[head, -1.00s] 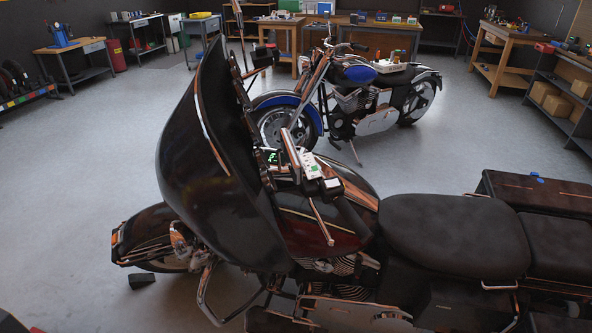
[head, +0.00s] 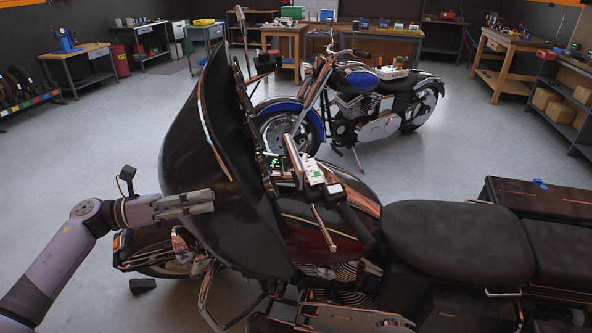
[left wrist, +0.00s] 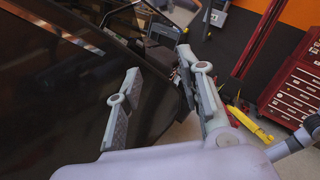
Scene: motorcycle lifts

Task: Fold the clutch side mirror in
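The near motorcycle has a large dark fairing (head: 205,130) and faces left. On its near handlebar sits a small dark block with a pale face (head: 332,188); I cannot tell whether this is the clutch side mirror. A dark mirror-like piece (head: 266,62) stands on the far side, above the fairing edge. My left gripper (head: 213,201) is in front of the fairing's outer face, well left of the handlebar. In the left wrist view, the left gripper (left wrist: 160,62) has its two fingers spread, with nothing seen held between them. My right gripper is not in view.
A blue motorcycle (head: 360,105) stands behind. Workbenches (head: 290,35) line the back, and shelves with boxes (head: 555,100) stand at the right. A red tool cabinet (left wrist: 298,92) shows in the left wrist view. The grey floor (head: 100,140) at left is clear.

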